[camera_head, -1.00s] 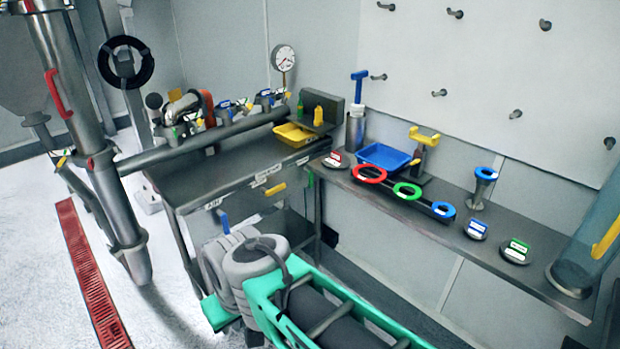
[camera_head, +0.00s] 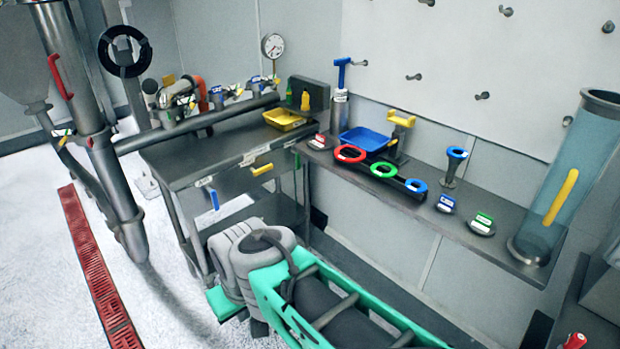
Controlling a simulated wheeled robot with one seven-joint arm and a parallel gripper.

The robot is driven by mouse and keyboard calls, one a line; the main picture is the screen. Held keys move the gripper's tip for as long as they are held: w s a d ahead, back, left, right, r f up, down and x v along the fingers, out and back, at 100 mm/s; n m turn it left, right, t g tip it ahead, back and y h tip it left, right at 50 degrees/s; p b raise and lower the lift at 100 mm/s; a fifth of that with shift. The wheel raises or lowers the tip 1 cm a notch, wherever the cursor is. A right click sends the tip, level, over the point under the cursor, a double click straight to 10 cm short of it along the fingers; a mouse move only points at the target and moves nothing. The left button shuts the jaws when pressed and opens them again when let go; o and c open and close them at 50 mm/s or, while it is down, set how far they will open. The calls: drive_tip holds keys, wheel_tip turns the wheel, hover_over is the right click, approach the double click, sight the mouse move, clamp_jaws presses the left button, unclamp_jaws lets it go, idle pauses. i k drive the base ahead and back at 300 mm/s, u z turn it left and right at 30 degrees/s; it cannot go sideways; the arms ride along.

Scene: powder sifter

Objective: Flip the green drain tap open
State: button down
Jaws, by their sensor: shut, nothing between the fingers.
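I cannot make out the green drain tap for certain. A small upright green piece (camera_head: 305,100) stands beside a yellow one at the back of the metal bench; its form is too small to tell. A tiny green-and-white tag (camera_head: 64,137) with a yellow piece shows on the slanted pipe at the left; I cannot tell whether a tap is there. My gripper is not in view.
The metal bench (camera_head: 200,165) bears a yellow tray (camera_head: 283,119). A wall shelf (camera_head: 410,205) holds rings, a blue tray (camera_head: 364,139) and a clear cylinder (camera_head: 570,170). A green-framed machine (camera_head: 262,285) blocks the lower middle. White floor (camera_head: 60,290) lies open at the left.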

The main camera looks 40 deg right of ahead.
sight(297, 160)
drive_tip(key=k, duration=0.95)
drive_tip(key=z, duration=0.45)
drive_tip(key=i, duration=0.6)
drive_tip(key=z, duration=0.55)
drive_tip(key=i, duration=0.95)
drive_tip(key=u, duration=0.9)
drive_tip(key=i, duration=0.7)
drive_tip(key=u, duration=0.7)
